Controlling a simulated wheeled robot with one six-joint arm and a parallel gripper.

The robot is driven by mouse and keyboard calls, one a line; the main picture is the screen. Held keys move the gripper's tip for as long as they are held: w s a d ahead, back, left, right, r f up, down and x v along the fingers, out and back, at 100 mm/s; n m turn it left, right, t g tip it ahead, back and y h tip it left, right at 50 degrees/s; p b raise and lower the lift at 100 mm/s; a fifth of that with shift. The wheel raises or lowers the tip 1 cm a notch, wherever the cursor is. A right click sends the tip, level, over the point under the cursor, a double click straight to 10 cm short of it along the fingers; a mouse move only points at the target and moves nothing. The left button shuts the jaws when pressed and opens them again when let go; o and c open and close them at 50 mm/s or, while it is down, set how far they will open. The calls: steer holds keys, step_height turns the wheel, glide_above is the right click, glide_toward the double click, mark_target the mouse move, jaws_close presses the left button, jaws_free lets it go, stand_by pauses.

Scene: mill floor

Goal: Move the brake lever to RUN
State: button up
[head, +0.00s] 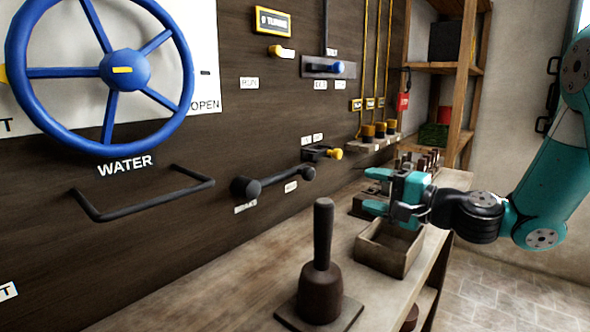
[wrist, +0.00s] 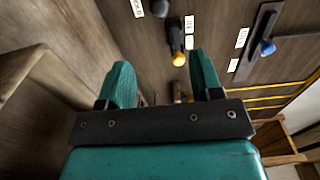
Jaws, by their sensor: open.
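The brake lever (head: 275,181) is a dark bar on the wooden wall panel, below and right of the blue wheel. Its thick round hub is at the left and its knobbed end points right and slightly up. A small label under the hub seems to read BRAKE; another label (head: 291,187) below the bar is too small to read. My gripper (head: 374,190) is open and empty, right of the lever and apart from it, above the bench. In the wrist view my gripper (wrist: 160,64) shows both fingers spread, with a dark round knob (wrist: 160,8), likely the lever's end, beyond them.
A yellow-tipped lever (head: 333,154) and a blue-knobbed slider (head: 337,67) are on the panel. A grey bar handle (head: 145,203) juts out at left. A wooden mallet (head: 322,265) and an open wooden box (head: 392,247) stand on the bench (head: 215,291); the box is below my gripper.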

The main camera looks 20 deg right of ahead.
mark_target(313, 175)
steer(key=shift+w+r+p, duration=0.2)
steer(key=shift+w+p, duration=0.1)
steer(key=shift+p, duration=0.1)
steer(key=p+x, duration=0.5)
steer(key=x, duration=0.2)
steer(key=p+x, duration=0.5)
steer(key=x, duration=0.3)
steer(key=shift+a+f+p, duration=0.15)
steer(key=shift+a+p, duration=0.25)
steer(key=shift+a, duration=0.15)
steer(key=shift+x, duration=0.75)
steer(key=shift+d+f, duration=0.1)
steer(key=shift+c, duration=0.3)
jaws_close()
